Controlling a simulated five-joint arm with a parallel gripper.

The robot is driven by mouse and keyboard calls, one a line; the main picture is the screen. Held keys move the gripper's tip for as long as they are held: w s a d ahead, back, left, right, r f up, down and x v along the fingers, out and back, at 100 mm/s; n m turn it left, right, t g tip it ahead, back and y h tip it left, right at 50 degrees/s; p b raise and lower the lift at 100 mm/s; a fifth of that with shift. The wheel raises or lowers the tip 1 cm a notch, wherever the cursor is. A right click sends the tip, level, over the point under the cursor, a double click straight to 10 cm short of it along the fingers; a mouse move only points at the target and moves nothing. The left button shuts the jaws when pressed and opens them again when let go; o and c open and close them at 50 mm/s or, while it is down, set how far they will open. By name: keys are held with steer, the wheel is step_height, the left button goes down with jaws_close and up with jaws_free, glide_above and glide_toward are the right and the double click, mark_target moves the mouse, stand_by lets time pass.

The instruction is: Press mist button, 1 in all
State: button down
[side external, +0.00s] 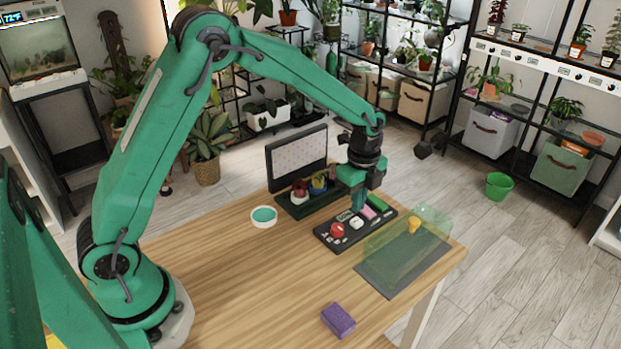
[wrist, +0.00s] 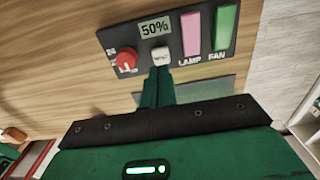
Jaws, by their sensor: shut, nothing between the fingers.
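A dark control panel (side external: 327,242) lies on the wooden table. It carries a white mist button (side external: 356,223), which also shows in the wrist view (wrist: 160,55) below a display reading 50%. My gripper (side external: 358,207) points down over the panel, shut and empty. In the wrist view the fingertips (wrist: 159,70) meet the near edge of the white button in the picture. I cannot tell whether they touch it. A red knob (wrist: 124,62) is left of the button. A pink LAMP switch (wrist: 191,30) and a green FAN switch (wrist: 225,26) are to its right.
A translucent green cover (side external: 432,217) with a yellow object stands on a dark mat (side external: 388,281) right of the panel. A dark tray with small pots (side external: 299,195) is behind. The front-left table is clear.

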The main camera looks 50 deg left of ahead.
mark_target(355, 222)
steer(key=shift+f, duration=1.75)
steer(key=shift+f, duration=0.95)
steer(key=shift+s+f, duration=0.1)
steer(key=shift+f, duration=0.1)
steer(key=shift+r, duration=0.15)
step_height(355, 222, up, 15)
steer(key=shift+w+f, duration=0.2)
steer(key=shift+w, duration=0.1)
